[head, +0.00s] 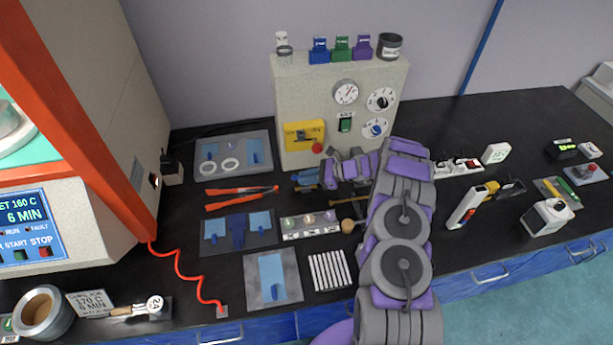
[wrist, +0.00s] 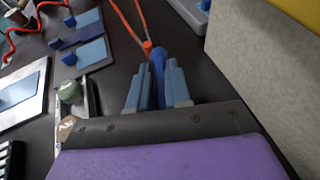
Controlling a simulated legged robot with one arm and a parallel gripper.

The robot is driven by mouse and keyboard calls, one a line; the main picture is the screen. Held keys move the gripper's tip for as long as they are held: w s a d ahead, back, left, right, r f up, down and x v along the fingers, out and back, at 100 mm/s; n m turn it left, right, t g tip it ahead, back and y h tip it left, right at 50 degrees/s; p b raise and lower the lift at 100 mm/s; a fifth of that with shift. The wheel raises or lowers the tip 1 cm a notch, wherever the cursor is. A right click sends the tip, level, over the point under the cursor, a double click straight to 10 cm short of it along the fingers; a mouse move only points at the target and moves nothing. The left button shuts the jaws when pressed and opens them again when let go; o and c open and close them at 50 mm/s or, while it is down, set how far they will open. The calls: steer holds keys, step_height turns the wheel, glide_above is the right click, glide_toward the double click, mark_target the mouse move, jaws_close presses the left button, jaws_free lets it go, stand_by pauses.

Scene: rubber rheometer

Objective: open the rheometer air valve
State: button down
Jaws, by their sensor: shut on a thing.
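My gripper (wrist: 157,85) is shut on a blue handle (wrist: 158,62), which shows upright between its two grey-blue fingers in the wrist view. This looks like the air valve's lever, but most of the valve body is hidden behind the fingers. In the head view my gripper (head: 306,180) is low at the bench, just in front of the beige cabinet (head: 290,110) with dials. The angle of the valve lever cannot be told clearly.
Red-orange tongs (head: 240,197) lie just left of my gripper. A yellow box with a red knob (head: 303,136) is on the cabinet front. Blue-tabbed plates (head: 238,231) and a rack of small pots (head: 311,224) lie in front. The bench right of my arm holds small instruments.

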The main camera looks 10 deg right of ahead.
steer(key=shift+s+f, duration=0.2)
steer(key=shift+f, duration=0.2)
steer(key=c, duration=1.5)
jaws_free()
steer(key=o, duration=0.3)
steer(key=shift+w+d+f, duration=0.1)
steer(key=shift+w+d, duration=0.05)
steer(key=shift+w, duration=0.05)
steer(key=shift+o, duration=0.2)
steer(key=shift+r, duration=0.2)
steer(key=shift+d, duration=0.1)
steer(key=shift+d+r, duration=0.15)
steer(key=shift+d, duration=0.05)
steer(key=shift+p+v, duration=0.6)
steer(key=shift+v, duration=2.9)
